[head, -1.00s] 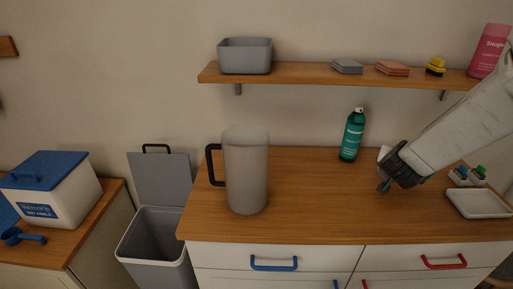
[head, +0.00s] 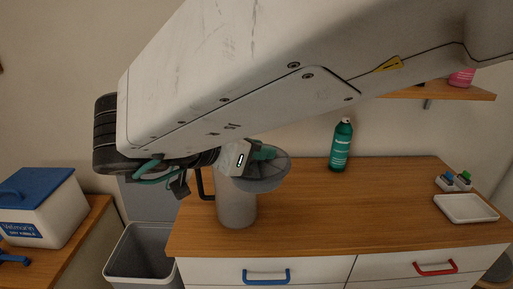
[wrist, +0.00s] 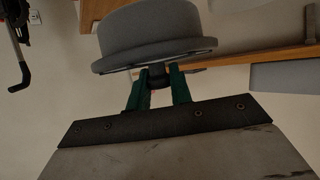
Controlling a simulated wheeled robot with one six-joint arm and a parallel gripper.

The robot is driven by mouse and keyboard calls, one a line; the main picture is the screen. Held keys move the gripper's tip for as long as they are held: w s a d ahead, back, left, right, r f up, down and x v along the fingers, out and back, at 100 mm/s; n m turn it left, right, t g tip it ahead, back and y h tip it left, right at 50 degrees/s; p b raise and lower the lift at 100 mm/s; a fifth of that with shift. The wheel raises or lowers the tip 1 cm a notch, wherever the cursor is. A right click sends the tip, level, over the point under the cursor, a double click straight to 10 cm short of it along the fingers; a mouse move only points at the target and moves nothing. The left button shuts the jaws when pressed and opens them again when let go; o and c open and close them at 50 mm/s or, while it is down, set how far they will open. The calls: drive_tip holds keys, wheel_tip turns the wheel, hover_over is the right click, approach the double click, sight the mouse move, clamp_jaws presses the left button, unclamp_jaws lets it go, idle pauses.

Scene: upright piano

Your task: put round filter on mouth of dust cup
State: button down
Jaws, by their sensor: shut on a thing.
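The dust cup (head: 237,208) is a grey, upright cylinder with a black handle on its left, standing on the wooden counter. My gripper (head: 258,153) is shut on the round filter (head: 264,180), a grey, hat-shaped piece with a wide rim. In the head view the filter is tilted and overlaps the cup's top right; I cannot tell whether they touch. The cup's mouth is hidden behind the filter and my gripper. In the wrist view the green fingers of my gripper (wrist: 158,82) pinch a stem under the filter (wrist: 155,32). The cup cannot be made out there.
A green spray can (head: 341,146) stands at the back of the counter (head: 350,215). A white tray (head: 466,209) and small bottles (head: 453,181) are at the right. A grey bin (head: 140,255) stands left of the counter. The counter right of the cup is clear.

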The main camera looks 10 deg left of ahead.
drive_tip(key=shift+s+a, duration=0.25)
drive_tip(key=shift+s, duration=0.1)
drive_tip(key=w+a+f, duration=0.2)
drive_tip(key=w+a, duration=0.2)
drive_tip(key=w, duration=0.2)
drive_tip(key=w+a+f, duration=0.3)
drive_tip(key=w+a, duration=0.1)
drive_tip(key=w, duration=0.3)
drive_tip(key=shift+w, duration=0.2)
drive_tip(key=c, duration=1.3)
unclamp_jaws()
drive_tip(key=shift+f, duration=0.15)
drive_tip(key=shift+o, duration=0.2)
